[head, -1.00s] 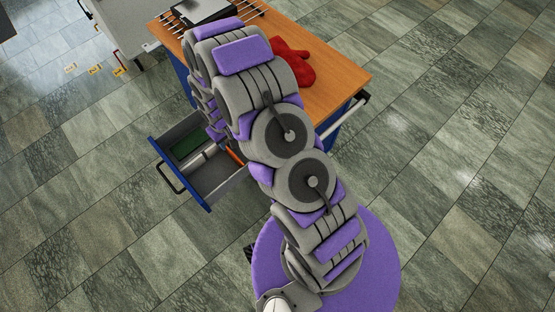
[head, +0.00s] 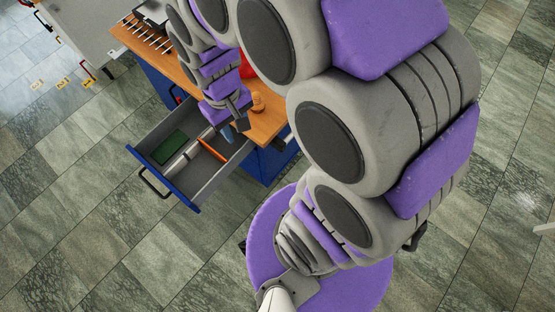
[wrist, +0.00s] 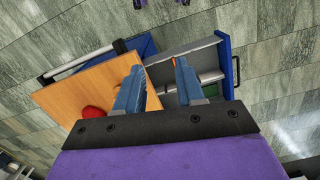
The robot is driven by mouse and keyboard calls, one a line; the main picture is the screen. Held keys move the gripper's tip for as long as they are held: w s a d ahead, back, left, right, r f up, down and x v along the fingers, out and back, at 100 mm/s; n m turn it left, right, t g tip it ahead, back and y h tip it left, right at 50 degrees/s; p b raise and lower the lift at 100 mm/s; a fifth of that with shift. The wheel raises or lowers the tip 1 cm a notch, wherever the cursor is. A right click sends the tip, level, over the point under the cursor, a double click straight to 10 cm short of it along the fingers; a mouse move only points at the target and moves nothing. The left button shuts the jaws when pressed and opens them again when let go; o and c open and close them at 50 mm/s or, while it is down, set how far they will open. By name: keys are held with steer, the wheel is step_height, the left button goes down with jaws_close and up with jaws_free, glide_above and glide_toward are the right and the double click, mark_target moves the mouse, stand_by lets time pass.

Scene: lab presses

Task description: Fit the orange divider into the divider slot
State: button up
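The orange divider (head: 213,150) lies as a thin strip in the right part of the open drawer (head: 158,181). A small bit of orange shows beside a finger in the wrist view (wrist: 202,63). My gripper (head: 237,128) is above the drawer's right rear corner by the tabletop edge, apart from the divider. In the wrist view its two blue fingers (wrist: 158,66) are spread with nothing between them. I cannot make out the divider slot clearly; a pale grey bar (head: 187,158) runs across the drawer left of the divider.
A green item (head: 169,147) lies in the drawer's left part. The wooden tabletop (head: 265,124) above bears a small orange-brown object (head: 257,103) near my gripper and a red thing (wrist: 93,112). The drawer's blue front and handle (head: 153,183) stick out over the tiled floor.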

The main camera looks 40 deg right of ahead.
steer(key=s+r, duration=0.2)
steer(key=s, duration=0.5)
steer(key=s+d+r+m, duration=0.1)
steer(key=s+r, duration=0.2)
steer(key=s, duration=0.5)
steer(key=shift+r+g, duration=0.3)
steer(key=shift+r, duration=0.05)
steer(key=shift+d, duration=0.15)
